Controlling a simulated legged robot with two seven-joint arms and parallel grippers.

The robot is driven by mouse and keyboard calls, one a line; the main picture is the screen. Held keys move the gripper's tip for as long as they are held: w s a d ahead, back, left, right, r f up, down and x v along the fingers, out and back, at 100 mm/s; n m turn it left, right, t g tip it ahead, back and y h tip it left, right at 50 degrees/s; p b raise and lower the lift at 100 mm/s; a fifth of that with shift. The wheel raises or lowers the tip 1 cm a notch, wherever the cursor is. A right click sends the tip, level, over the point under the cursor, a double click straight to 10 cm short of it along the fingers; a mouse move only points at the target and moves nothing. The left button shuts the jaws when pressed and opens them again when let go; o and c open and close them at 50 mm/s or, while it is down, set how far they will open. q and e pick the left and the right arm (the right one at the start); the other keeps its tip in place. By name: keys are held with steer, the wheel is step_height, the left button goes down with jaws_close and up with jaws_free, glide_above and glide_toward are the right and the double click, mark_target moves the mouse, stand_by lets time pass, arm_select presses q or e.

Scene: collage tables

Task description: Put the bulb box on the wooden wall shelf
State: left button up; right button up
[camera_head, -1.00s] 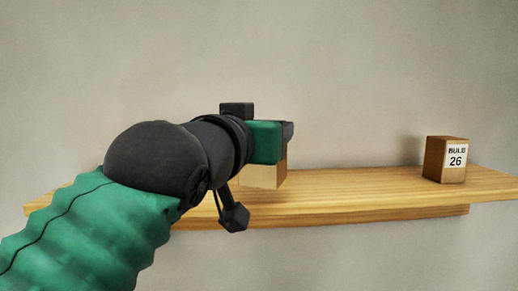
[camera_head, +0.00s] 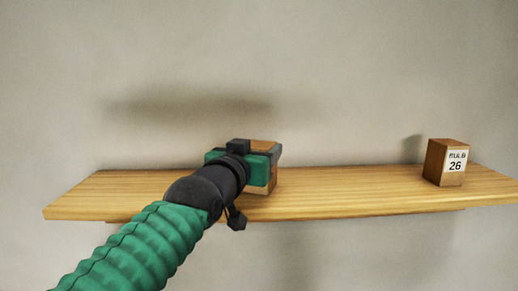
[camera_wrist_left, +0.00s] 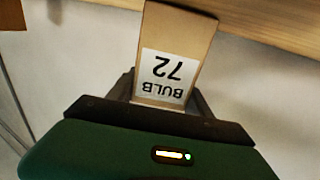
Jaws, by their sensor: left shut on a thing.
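My left gripper (camera_head: 270,160) is shut on a brown bulb box (camera_head: 263,146), held upright above the left-middle part of the wooden wall shelf (camera_head: 350,200). Most of the box is hidden by the gripper in the head view. Its bottom is close to the shelf top, and I cannot tell whether they touch. In the left wrist view the box (camera_wrist_left: 178,35) shows a white label reading "BULB 72", upside down, between the fingers (camera_wrist_left: 163,95). The shelf (camera_wrist_left: 265,22) shows behind it. My right gripper is not in view.
Another brown box (camera_head: 447,162), labelled "BULB 26", stands on the right part of the shelf. The shelf is clear between the two boxes and at its left end. A plain grey wall (camera_head: 300,60) is behind.

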arm_select(q)
steer(key=o, duration=1)
steer(key=shift+w+a+f, duration=0.15)
steer(key=shift+f, duration=0.05)
steer(key=o, duration=0.4)
steer(key=shift+w+a, duration=0.2)
steer(key=shift+w, duration=0.1)
steer(key=shift+c, duration=0.2)
steer(key=shift+s+r, duration=0.1)
steer(key=shift+s, duration=0.3)
steer(key=b+v, duration=0.2)
steer(key=b, duration=0.1)
steer(key=f+b+v, duration=0.1)
steer(key=b+v, duration=0.2)
steer(key=shift+s+d, duration=0.1)
steer(key=shift+s, duration=0.15)
steer(key=r+b+v, duration=0.1)
steer(key=b+v, duration=0.1)
steer(key=v, duration=0.4)
steer(key=shift+a+b, duration=0.25)
steer(key=shift+b, duration=0.15)
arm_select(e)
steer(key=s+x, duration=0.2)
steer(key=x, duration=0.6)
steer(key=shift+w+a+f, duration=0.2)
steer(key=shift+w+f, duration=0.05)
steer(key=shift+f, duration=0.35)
